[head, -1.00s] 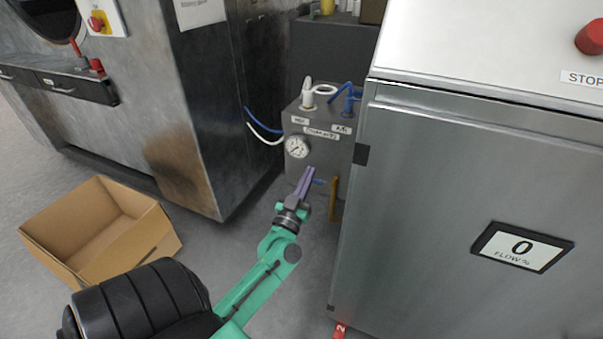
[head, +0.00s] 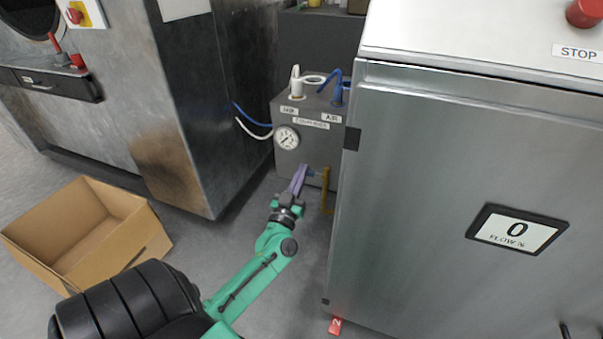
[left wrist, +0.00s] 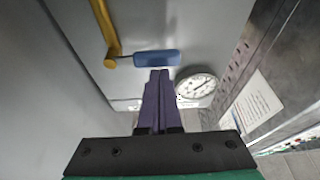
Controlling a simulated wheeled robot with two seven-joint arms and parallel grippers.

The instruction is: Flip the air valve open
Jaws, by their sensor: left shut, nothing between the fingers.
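The air valve's blue handle (left wrist: 158,57) lies sideways from the lower end of a yellow-brown pipe (left wrist: 104,30) in the left wrist view. In the head view the handle shows only as a small blue bit (head: 316,173) beside the pipe (head: 326,188), low on the front of the grey compressor box (head: 318,145). My left gripper (head: 303,168) has purple fingers, shut and empty, just left of the handle. In the left wrist view its fingertips (left wrist: 160,74) end right at the handle's edge; I cannot tell whether they touch. My right gripper is not in view.
A round gauge (head: 286,138) is on the box front, close to my fingers. A dark machine (head: 190,110) stands left. An open cardboard box (head: 140,245) lies on the floor.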

